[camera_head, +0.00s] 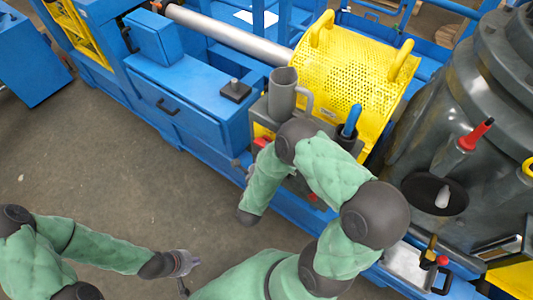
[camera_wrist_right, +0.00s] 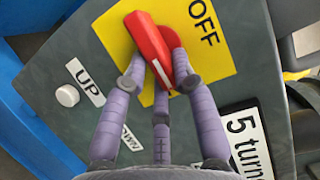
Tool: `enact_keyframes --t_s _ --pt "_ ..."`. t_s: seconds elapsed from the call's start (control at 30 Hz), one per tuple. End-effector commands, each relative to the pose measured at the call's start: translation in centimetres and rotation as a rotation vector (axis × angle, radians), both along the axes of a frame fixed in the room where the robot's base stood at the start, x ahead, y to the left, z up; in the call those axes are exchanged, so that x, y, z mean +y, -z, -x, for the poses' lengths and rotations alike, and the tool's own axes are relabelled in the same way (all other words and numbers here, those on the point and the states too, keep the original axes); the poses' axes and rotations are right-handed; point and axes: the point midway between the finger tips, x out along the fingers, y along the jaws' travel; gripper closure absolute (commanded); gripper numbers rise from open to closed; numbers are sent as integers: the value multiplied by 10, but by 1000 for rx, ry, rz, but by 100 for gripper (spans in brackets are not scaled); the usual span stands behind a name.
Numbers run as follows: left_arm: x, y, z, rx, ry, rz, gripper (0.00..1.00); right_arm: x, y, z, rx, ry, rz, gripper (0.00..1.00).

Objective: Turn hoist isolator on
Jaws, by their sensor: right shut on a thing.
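The hoist isolator is a red rotary handle (camera_wrist_right: 148,42) with a white line near its lower end, on a red base over a yellow plate (camera_wrist_right: 112,35). The word OFF is printed to the right of the handle; no ON mark is visible. In the right wrist view, my right gripper (camera_wrist_right: 159,62) is shut on the red handle, with purple-grey fingers on both sides of it and a third below. In the head view my right arm hides much of the handle's box. My left gripper (camera_head: 186,267) is low over bare floor, apart from everything, its fingers seemingly spread.
A grey cup-like holder (camera_head: 283,92) and blue handle (camera_head: 351,118) stand near my right arm. A yellow perforated guard (camera_head: 345,80) is behind. Floor at left is clear.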

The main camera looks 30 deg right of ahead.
Motion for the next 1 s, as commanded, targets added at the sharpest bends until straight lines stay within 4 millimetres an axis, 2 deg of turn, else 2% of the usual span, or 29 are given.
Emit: enact_keyframes --t_s 0.57,0.6,0.67,0.7,1.0 --pt "0 4 0 0 0 0 100 0 2 1 -29 0 -15 100" --pt "0 4 0 0 0 0 100 0 2 1 -29 0 -15 70" --pt "0 4 0 0 0 0 100 0 2 1 -29 0 -15 53" --pt "0 4 0 0 0 0 100 0 2 1 -29 0 -15 48" --pt "0 4 0 0 0 0 100 0 1 0 -30 0 -13 48"
